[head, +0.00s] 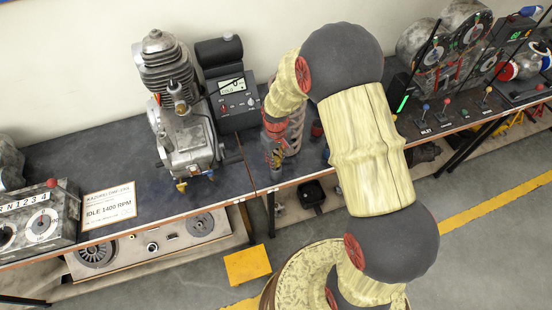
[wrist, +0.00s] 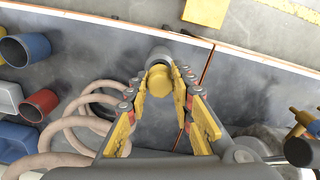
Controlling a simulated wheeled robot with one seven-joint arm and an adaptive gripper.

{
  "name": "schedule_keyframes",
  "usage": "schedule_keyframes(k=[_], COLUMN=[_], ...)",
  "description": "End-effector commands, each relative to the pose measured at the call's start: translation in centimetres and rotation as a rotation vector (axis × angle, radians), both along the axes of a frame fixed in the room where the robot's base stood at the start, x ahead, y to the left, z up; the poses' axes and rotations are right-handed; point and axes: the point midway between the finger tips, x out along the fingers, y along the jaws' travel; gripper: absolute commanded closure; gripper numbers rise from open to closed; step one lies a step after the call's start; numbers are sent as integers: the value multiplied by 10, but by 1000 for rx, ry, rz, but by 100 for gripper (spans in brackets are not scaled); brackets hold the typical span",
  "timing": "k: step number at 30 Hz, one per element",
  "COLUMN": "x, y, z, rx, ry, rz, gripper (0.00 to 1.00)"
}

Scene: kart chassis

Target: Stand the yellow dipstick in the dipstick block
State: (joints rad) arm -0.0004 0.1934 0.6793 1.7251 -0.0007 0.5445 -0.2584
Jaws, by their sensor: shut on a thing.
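The yellow dipstick (wrist: 160,80) shows end-on in the wrist view as a rounded yellow head between the fingertips of my gripper (wrist: 161,84). The gripper is shut on it. A short grey cylinder (wrist: 159,54), which looks like the dipstick block, stands right at the far side of the yellow head. I cannot tell whether the dipstick's lower end is inside it, as the head hides it. In the head view my gripper (head: 276,158) points down at the bench's front edge, right of the engine (head: 182,115), and the dipstick cannot be made out there.
A coiled tan hose (wrist: 85,120) lies left of my gripper in the wrist view. A blue cup (wrist: 25,48) and a red cup (wrist: 40,104) lie farther left. The bench edge (wrist: 205,40) is close beyond. A meter box (head: 232,90) stands behind, beside the engine.

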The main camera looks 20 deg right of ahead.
Motion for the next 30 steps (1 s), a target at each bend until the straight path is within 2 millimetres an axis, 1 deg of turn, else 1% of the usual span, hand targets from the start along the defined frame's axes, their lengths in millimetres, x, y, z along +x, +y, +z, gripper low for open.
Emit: schedule_keyframes(k=[4,17,30], x=[0,0,0], y=[0,0,0], z=[-4,-5,-16], rx=[0,0,0], ry=[0,-1,-1], rz=[0,0,0], gripper=[99,99,99])
